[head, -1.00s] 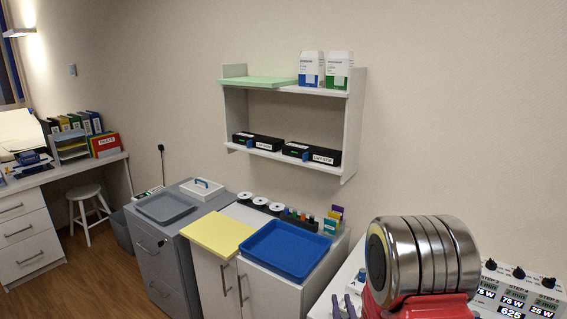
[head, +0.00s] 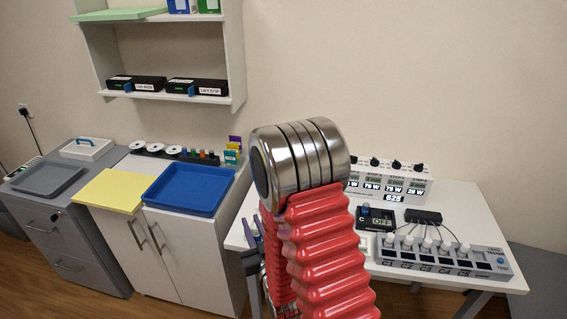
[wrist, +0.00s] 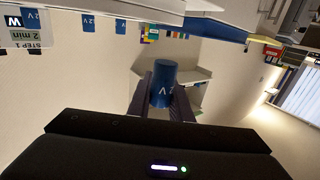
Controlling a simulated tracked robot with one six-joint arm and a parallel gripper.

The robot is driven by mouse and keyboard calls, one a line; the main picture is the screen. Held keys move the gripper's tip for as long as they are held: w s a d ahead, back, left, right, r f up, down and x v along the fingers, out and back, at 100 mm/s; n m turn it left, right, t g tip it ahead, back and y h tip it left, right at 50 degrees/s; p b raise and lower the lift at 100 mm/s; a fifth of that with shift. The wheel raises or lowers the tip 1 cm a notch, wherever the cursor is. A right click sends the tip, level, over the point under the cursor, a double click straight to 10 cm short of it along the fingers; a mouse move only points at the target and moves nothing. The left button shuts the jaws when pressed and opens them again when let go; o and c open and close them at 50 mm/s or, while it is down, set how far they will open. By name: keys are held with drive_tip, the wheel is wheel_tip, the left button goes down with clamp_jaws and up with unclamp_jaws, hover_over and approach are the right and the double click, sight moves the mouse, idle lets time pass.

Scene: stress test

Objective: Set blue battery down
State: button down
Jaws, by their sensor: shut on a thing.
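The blue battery (wrist: 162,84), a short cylinder with a white "V" marking partly showing, is in the wrist view. My gripper (wrist: 162,94) has its two dark fingers closed on either side of it. The battery is held clear of the surfaces around it. In the head view my red and silver arm covers most of my gripper, with only bits of purple-grey finger showing at its left; the held battery cannot be made out there. Other blue cylinders with "12V" marks (wrist: 87,22) show upside down at the top left of the wrist view.
Left stand a white cabinet with a blue tray (head: 190,190) and yellow board (head: 108,190), and a grey cabinet with a grey tray (head: 48,177).

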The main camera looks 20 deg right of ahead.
drive_tip(key=s+d+r+m+h, duration=0.1)
drive_tip(key=s+d+r, duration=0.15)
drive_tip(key=d, duration=0.95)
drive_tip(key=s+d+r+m+h, duration=0.1)
drive_tip(key=s+d+r+h, duration=0.15)
drive_tip(key=d, duration=0.85)
drive_tip(key=s+d+r+m+h, duration=0.1)
drive_tip(key=s+d, duration=0.3)
drive_tip(key=d, duration=0.8)
drive_tip(key=a+n+y, duration=0.2)
drive_tip(key=w+a+f+y, duration=0.1)
drive_tip(key=a+y, duration=0.1)
drive_tip(key=shift+n, duration=0.4)
drive_tip(key=shift+f, duration=0.1)
drive_tip(key=shift+f, duration=2.8)
drive_tip(key=shift+f, duration=0.1)
